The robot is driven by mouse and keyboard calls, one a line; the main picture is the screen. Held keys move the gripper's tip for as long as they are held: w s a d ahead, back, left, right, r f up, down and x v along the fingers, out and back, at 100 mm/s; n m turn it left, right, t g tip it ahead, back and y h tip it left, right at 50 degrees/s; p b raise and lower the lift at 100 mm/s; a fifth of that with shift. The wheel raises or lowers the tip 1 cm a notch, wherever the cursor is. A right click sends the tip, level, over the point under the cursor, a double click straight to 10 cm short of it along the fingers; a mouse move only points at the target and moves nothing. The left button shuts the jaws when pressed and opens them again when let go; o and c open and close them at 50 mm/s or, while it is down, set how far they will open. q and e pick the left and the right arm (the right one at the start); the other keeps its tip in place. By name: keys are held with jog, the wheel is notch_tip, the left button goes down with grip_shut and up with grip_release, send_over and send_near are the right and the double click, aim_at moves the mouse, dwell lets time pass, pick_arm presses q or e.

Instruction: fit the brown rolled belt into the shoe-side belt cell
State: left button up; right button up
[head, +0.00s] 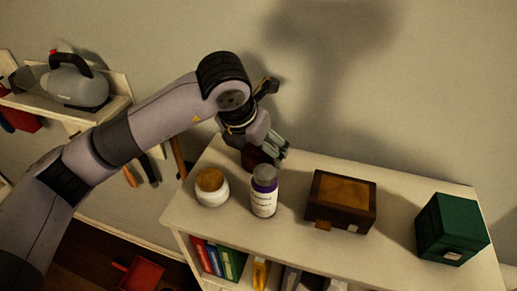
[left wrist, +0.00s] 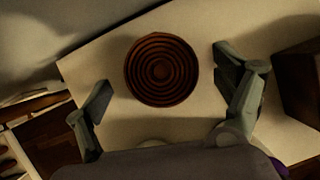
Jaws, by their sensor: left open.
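The brown rolled belt (left wrist: 162,70) shows in the left wrist view as a round coil of concentric rings on the pale shelf top. In the head view a dark reddish-brown part of it (head: 252,158) shows beneath my left gripper (head: 273,148), partly hidden by the gripper. My left gripper is open, its fingers on either side of the coil in the left wrist view, with gaps to both. It holds nothing. I cannot make out any belt cell or shoes in these views. My right gripper is not in view.
On the shelf top (head: 405,212) stand a white jar with a tan lid (head: 211,188), a purple-and-white bottle (head: 264,192), a brown wooden box (head: 341,201) and a green box (head: 451,228).

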pick_arm(q)
jog(key=shift+w+d+f, duration=0.15)
jog(key=shift+f, duration=0.25)
jog(key=shift+c, duration=0.3)
jog(key=shift+r, duration=0.1)
jog(key=c, duration=1.4)
